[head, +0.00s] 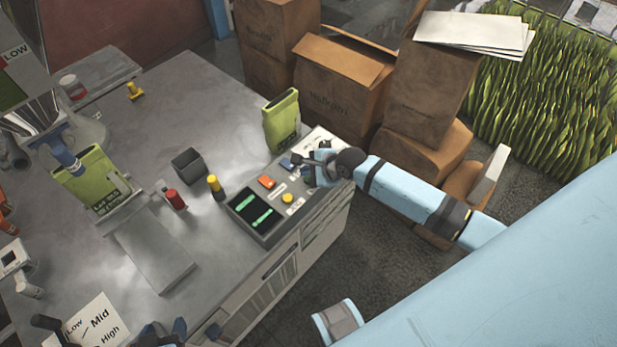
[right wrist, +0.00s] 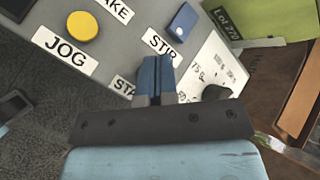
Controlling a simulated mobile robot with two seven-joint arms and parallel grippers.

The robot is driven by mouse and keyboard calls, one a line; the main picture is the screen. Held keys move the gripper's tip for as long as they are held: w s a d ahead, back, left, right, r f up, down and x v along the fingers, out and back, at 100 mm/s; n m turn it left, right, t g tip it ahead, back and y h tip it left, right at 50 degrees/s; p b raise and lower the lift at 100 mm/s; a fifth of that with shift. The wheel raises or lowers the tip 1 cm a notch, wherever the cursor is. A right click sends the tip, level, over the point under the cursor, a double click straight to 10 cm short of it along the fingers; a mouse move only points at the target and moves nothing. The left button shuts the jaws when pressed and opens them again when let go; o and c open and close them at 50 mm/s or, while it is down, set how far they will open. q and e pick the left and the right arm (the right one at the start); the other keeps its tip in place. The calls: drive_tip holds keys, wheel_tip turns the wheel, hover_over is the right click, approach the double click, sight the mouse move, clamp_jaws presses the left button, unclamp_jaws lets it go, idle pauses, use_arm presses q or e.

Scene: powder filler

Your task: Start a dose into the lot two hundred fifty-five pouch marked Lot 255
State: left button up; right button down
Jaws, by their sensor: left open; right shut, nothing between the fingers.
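A green pouch (head: 95,183) stands below the filler's spout (head: 62,155) at the left; its print is too small to read. Another green pouch (head: 282,122) stands behind the control panel (head: 310,208); in the right wrist view its label reads Lot 270 (right wrist: 230,22). My right gripper (head: 314,160) is shut and empty over the panel's far end. In the right wrist view its fingertips (right wrist: 155,68) are between the STIR label (right wrist: 162,43) and a partly covered label starting "STA" (right wrist: 123,88). Any button behind the fingers is hidden. My left gripper (head: 166,332) is open at the bottom edge.
The panel has a blue button (right wrist: 182,20), a yellow JOG button (right wrist: 82,27), a black knob (right wrist: 216,92) and a screen (head: 256,216). Cardboard boxes (head: 345,80) stand behind.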

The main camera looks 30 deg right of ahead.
idle(0.3)
drive_tip(key=shift+f+p, duration=0.3)
drive_tip(key=shift+f, duration=0.1)
drive_tip(key=shift+f, duration=0.2)
idle(0.4)
drive_tip(key=shift+f, duration=0.15)
idle(0.5)
drive_tip(key=shift+r+p, duration=0.75)
drive_tip(key=shift+p, duration=0.5)
